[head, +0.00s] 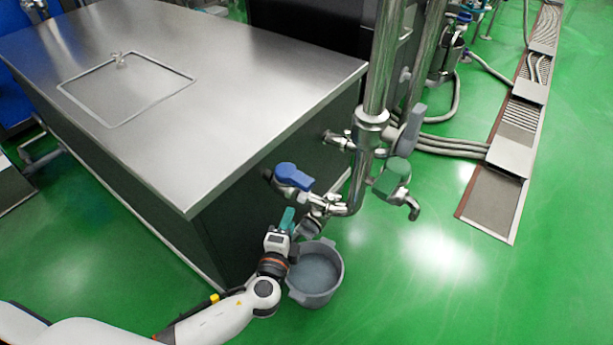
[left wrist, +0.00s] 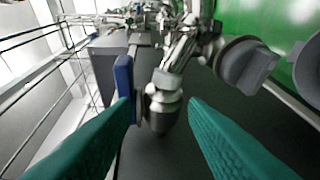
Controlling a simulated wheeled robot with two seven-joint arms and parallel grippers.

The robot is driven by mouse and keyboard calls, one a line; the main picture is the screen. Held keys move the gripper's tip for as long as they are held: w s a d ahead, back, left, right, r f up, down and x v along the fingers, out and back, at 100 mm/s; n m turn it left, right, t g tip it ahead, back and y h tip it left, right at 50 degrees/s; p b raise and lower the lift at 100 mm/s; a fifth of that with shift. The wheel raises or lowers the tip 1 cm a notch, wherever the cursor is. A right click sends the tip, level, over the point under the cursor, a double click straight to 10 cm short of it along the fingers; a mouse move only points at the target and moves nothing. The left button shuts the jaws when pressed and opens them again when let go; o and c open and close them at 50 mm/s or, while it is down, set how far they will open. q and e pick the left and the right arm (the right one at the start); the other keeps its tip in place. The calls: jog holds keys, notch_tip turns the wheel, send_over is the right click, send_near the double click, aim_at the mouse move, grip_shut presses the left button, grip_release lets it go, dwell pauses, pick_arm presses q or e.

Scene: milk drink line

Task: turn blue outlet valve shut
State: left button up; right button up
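The blue outlet valve handle (head: 293,176) sits on a steel pipe fitting at the front corner side of the steel-topped tank. My left gripper (head: 288,220) is just below it, with teal fingers pointing up toward the valve. In the left wrist view the blue handle (left wrist: 123,75) stands on edge just beyond the tip of the left-hand finger; I cannot tell whether they touch. The steel valve body (left wrist: 162,100) shows in the gap between the fingers. My right gripper is not in view.
A grey bucket (head: 316,280) stands on the green floor beside my left wrist. A vertical steel pipe (head: 380,65), a grey-handled valve (head: 411,130) and a green valve (head: 393,176) are to the right. The tank top (head: 230,100) spreads left. Floor at the lower right is clear.

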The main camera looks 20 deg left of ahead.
aim_at(306, 176)
pick_arm(q)
jog(key=shift+m+t, duration=0.3)
jog(key=shift+t, duration=0.4)
jog(key=w+r, duration=0.1)
jog(key=w, duration=0.3)
jog(key=w+r, duration=0.1)
jog(key=w, duration=0.2)
jog(key=w+r, duration=0.1)
jog(key=w, duration=0.3)
jog(key=shift+w+d+r, duration=0.25)
jog(key=shift+w+d, duration=0.05)
jog(key=shift+w, duration=0.55)
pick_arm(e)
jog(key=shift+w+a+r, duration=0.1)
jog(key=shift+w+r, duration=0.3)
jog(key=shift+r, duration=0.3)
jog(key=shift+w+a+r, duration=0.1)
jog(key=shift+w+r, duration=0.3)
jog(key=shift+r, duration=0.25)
pick_arm(q)
jog(key=c, duration=0.8)
grip_shut()
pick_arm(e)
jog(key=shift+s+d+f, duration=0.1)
pick_arm(q)
jog(key=shift+h, duration=0.3)
